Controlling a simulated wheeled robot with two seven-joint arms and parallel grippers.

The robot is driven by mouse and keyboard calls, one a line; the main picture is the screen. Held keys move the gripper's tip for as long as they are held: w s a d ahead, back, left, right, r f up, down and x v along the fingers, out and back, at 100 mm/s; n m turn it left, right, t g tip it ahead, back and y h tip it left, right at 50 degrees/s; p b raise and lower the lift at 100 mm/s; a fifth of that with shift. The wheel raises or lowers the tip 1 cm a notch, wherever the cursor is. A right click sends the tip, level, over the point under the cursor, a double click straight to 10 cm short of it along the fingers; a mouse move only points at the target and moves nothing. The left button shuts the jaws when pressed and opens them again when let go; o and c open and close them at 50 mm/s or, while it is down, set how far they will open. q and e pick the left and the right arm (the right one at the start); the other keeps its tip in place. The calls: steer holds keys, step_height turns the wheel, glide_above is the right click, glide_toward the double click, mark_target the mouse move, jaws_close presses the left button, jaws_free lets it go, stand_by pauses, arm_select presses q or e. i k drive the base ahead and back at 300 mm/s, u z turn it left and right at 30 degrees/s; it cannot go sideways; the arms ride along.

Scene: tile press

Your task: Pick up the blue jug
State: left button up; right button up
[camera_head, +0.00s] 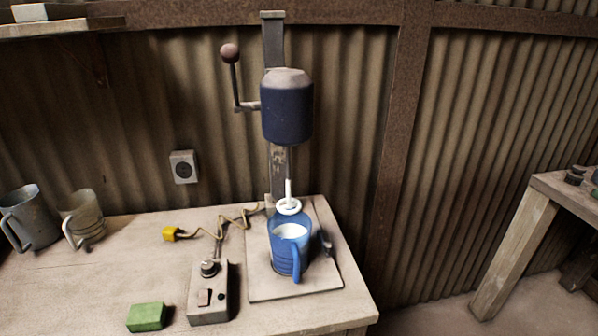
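The blue jug (287,253) stands upright on the flat base plate of the press, under its dark blue head. Its handle faces the front, and something white shows inside its mouth. A white ring with a short upright stem (289,205) shows at the jug's back rim; I cannot tell whether it touches the jug. Neither of my grippers is in view.
The press (287,108) rises behind the jug, its lever at left. A control box (208,294), green block (146,317) and yellow plug (170,234) lie left of it. The table's middle left is clear.

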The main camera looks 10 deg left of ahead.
mark_target(292, 250)
steer(key=z, duration=1)
steer(key=i, duration=0.45)
steer(key=u, duration=2.1)
